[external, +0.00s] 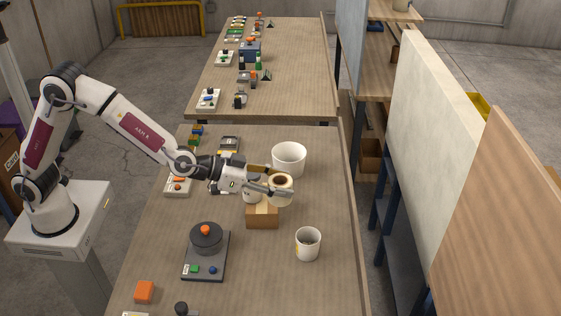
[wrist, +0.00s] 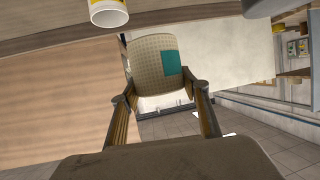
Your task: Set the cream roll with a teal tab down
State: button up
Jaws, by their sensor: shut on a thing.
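The cream roll with a teal tab (wrist: 146,66) is between the two fingers of my gripper (wrist: 160,94) in the wrist view. Its teal tab (wrist: 172,63) faces the camera, right of the roll's middle. In the external view the cream roll (external: 283,193) shows its dark open core upward, held by my gripper (external: 279,182) behind a small cardboard box (external: 262,217). Whether its underside touches anything is hidden. Another pale round thing (external: 251,196) shows just left of it, partly covered by the gripper.
A large white tub (external: 289,157) stands close behind the roll, and a white cup (external: 308,245) in front to the right. A grey device with a round black top (external: 206,240) stands front left. The table (external: 333,190) is clear along the right side.

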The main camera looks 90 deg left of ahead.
jog(key=s+d+m+h, duration=0.1)
jog(key=s+d, duration=0.3)
jog(key=d, duration=0.5)
jog(key=s+d+m+h, duration=0.15)
jog(key=s+d, duration=0.25)
jog(key=d, duration=0.6)
jog(key=shift+a+f, duration=0.2)
jog(key=shift+f, duration=1.2)
jog(key=shift+a+f, duration=0.15)
jog(key=shift+f, duration=1.25)
notch_tip(320, 180, down, 6)
jog(key=shift+f, duration=0.15)
jog(key=shift+f, duration=1.85)
jog(key=shift+f, duration=0.15)
jog(key=o, duration=1.1)
